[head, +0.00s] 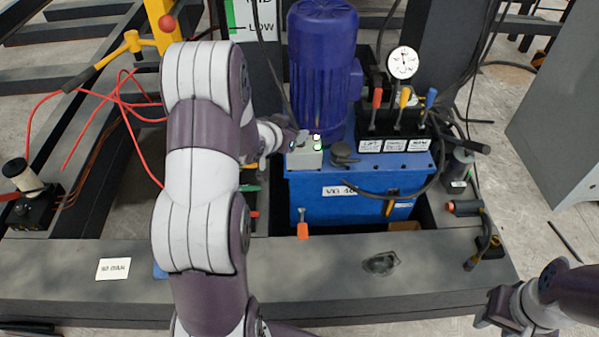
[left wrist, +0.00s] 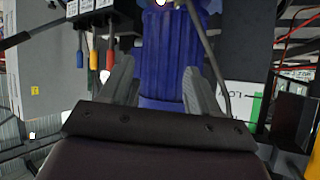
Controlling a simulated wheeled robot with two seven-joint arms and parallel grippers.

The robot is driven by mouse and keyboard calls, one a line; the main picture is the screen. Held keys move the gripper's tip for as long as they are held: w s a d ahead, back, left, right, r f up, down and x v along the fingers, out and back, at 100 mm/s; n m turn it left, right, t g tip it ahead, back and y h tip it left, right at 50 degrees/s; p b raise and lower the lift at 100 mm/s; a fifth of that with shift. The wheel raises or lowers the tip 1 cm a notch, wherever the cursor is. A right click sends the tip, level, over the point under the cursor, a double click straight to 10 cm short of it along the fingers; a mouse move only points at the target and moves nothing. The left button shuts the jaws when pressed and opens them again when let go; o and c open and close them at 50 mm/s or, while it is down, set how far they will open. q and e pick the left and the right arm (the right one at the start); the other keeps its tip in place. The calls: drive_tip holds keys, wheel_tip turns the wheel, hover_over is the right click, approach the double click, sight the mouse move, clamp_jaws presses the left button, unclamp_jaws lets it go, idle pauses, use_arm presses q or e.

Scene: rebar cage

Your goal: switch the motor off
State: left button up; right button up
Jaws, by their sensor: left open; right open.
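The blue finned motor (head: 322,70) stands upright on a blue tank (head: 350,195). A small light-grey switch box (head: 304,157) sits at its foot, with a lit green button (head: 318,147) and a white light above it. My left gripper (head: 292,140) is at the box's upper left, its fingers partly hidden by my arm; I cannot tell if it touches. In the left wrist view its two fingers (left wrist: 158,68) stand apart, with the motor (left wrist: 165,60) showing between them. My right gripper (head: 484,308) is open and empty at the bottom right, away from the box.
A valve block (head: 393,146) with red, yellow and blue levers and a round gauge (head: 403,62) stands right of the motor. Red hoses (head: 112,95) and a yellow post (head: 163,25) are at left. A dark beam (head: 330,265) crosses in front. A grey cabinet (head: 560,105) stands far right.

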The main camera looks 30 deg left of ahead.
use_arm(q)
drive_tip(key=s+a+f+m+t+h+b, duration=0.1)
drive_tip(key=a+f+t+h+b, duration=0.2)
drive_tip(key=f+b, duration=0.4)
drive_tip(key=s+a+f+m+t+h+b, duration=0.1)
drive_tip(key=a+f+t+b, duration=0.25)
drive_tip(key=f, duration=0.45)
drive_tip(key=shift+g+h, duration=0.4)
drive_tip(key=shift+g, duration=0.05)
drive_tip(key=b+x, duration=0.1)
drive_tip(key=x, duration=0.3)
drive_tip(key=b+x, duration=0.2)
drive_tip(key=x, duration=0.2)
drive_tip(key=b+x, duration=0.2)
drive_tip(key=x, duration=0.2)
drive_tip(key=shift+w+a+r, duration=0.1)
drive_tip(key=shift+a, duration=0.2)
drive_tip(key=shift+w+d+r, duration=0.1)
drive_tip(key=shift+w, duration=0.15)
use_arm(e)
wheel_tip(320, 180, down, 21)
drive_tip(key=shift+s+d+r, duration=0.15)
drive_tip(key=shift+r, duration=0.05)
use_arm(q)
drive_tip(key=c, duration=1)
